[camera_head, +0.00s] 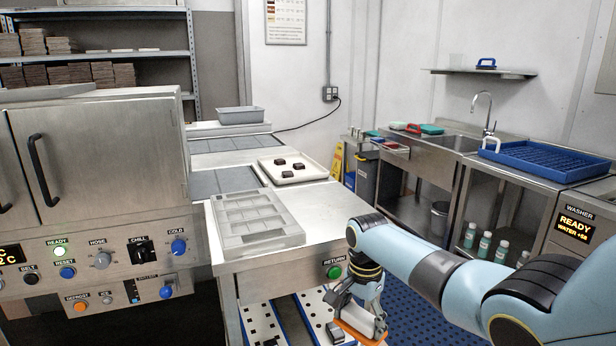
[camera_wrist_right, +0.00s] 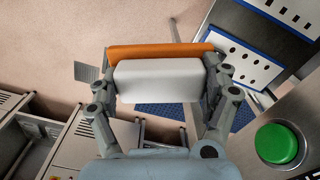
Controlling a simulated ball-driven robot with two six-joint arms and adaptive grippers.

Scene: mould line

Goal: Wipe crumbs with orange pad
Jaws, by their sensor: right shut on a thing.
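My right gripper (camera_head: 360,318) is shut on the orange pad (camera_head: 352,334). It holds the pad in the air in front of the steel counter, below the counter top and to the right of the green return button. In the right wrist view, the orange pad (camera_wrist_right: 150,50) lies beyond a white block (camera_wrist_right: 158,80), which sits between the two fingers of my right gripper (camera_wrist_right: 160,88). I cannot make out crumbs in either view. My left gripper is not in view.
A grey mould (camera_head: 255,218) lies on the counter (camera_head: 318,205). Behind it a white tray (camera_head: 312,173) holds several dark pieces. A sink (camera_head: 452,142) and a blue rack (camera_head: 545,165) are at the right.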

